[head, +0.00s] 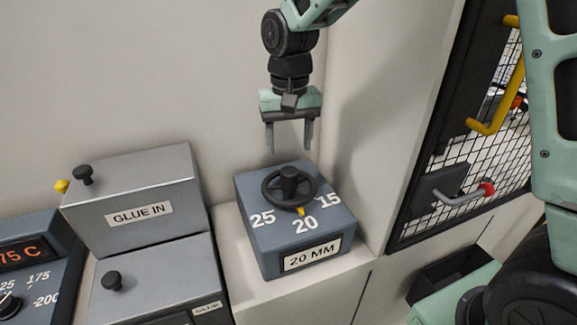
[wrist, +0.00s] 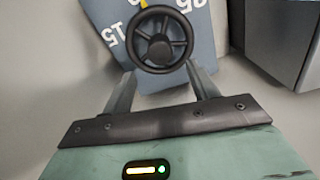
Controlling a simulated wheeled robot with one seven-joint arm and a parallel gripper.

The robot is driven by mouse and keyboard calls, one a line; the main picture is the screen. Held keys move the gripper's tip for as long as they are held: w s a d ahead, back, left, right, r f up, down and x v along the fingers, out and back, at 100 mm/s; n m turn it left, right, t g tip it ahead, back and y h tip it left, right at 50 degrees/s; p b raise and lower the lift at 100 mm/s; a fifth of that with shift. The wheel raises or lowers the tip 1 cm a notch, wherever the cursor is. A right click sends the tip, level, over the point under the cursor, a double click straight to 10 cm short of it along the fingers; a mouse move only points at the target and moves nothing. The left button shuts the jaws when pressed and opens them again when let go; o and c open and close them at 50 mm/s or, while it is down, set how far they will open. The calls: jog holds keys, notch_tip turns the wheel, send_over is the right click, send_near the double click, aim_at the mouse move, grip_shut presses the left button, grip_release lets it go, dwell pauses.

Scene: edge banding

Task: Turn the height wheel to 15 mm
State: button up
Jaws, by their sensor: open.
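The height wheel (head: 290,187) is a black handwheel with a raised hub on top of a blue-grey box (head: 262,245). Its yellow pointer (head: 300,211) points at the 20 mark, between 25 on the left and 15 on the right. The front label (head: 312,254) reads 20 MM. My gripper (head: 289,150) is open and points down above the wheel, apart from it and empty. In the wrist view the wheel (wrist: 160,40) shows just beyond the fingertips of my gripper (wrist: 158,80), with part of the 15 mark visible.
A grey GLUE IN box (head: 140,205) with a black knob stands left of the wheel box. A temperature panel (head: 30,265) is at the far left. A mesh door (head: 465,150) with a yellow handle is at the right. A pale wall stands close behind.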

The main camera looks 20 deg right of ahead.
aim_at(289, 169)
notch_tip(289, 169, down, 8)
jog(key=shift+f+p, duration=0.1)
jog(key=shift+p, duration=0.7)
jog(key=c, duration=1)
